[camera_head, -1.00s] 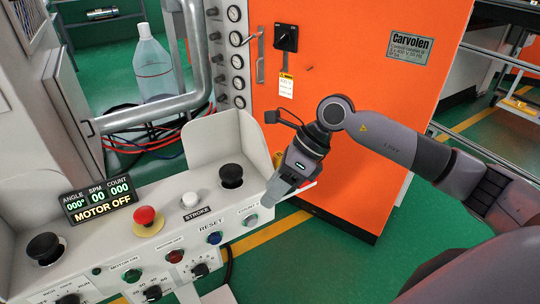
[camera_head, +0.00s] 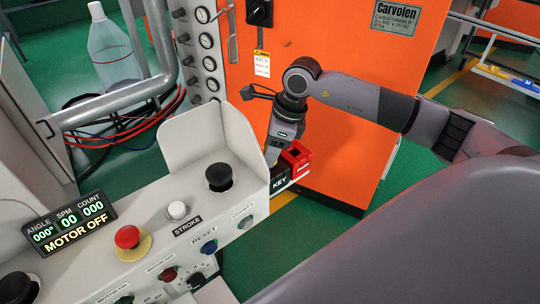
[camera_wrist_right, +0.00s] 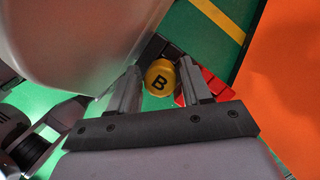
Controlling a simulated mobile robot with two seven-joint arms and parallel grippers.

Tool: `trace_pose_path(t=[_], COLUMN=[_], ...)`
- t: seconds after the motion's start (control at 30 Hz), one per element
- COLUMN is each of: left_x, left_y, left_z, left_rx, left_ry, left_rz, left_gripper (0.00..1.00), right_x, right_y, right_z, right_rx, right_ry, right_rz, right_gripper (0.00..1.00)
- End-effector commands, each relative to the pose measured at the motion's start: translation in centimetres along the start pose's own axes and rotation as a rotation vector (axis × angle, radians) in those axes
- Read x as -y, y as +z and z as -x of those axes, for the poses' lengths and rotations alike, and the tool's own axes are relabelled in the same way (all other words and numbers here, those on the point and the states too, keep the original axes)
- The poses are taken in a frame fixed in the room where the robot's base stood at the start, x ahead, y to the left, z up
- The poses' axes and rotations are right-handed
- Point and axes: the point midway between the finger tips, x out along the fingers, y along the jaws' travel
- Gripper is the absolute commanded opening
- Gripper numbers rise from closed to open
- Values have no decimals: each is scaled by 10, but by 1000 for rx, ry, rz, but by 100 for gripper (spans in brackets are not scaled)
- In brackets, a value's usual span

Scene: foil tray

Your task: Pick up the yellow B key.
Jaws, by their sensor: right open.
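The yellow key (camera_wrist_right: 160,78), a round cap with a black letter B, shows in the right wrist view between the two fingers of my right gripper (camera_wrist_right: 161,88). The fingers stand apart on either side of it; I cannot tell whether they touch it. In the head view my right gripper (camera_head: 272,157) points down over a dark holder labelled KEY (camera_head: 281,184) at the right end of the control panel, and the yellow key is hidden there. My left gripper is in neither view.
A red block (camera_head: 296,158) stands right beside the gripper. The pale control panel (camera_head: 225,205) has a raised side wall, a black knob (camera_head: 219,177) and a red button (camera_head: 127,237). An orange cabinet (camera_head: 350,140) rises close behind my right arm.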

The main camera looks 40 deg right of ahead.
Motion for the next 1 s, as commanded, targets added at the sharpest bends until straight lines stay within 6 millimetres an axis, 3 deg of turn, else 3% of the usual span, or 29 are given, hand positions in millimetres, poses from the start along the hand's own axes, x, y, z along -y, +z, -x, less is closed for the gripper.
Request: trace_pose_path(t=[0.13, 0.4, 0.53, 1.0], left_x=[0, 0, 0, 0], left_y=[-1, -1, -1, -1], left_z=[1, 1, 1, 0], left_rx=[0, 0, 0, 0], left_ry=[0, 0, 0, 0], left_rz=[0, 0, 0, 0], left_gripper=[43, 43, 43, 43], right_x=[0, 0, 0, 1], right_y=[1, 1, 1, 4], right_z=[-16, -19, -19, -9], right_rx=[1, 1, 2, 4], right_ry=[1, 0, 0, -3], right_rz=[0, 1, 0, 1], right_gripper=[48, 48, 7, 6])
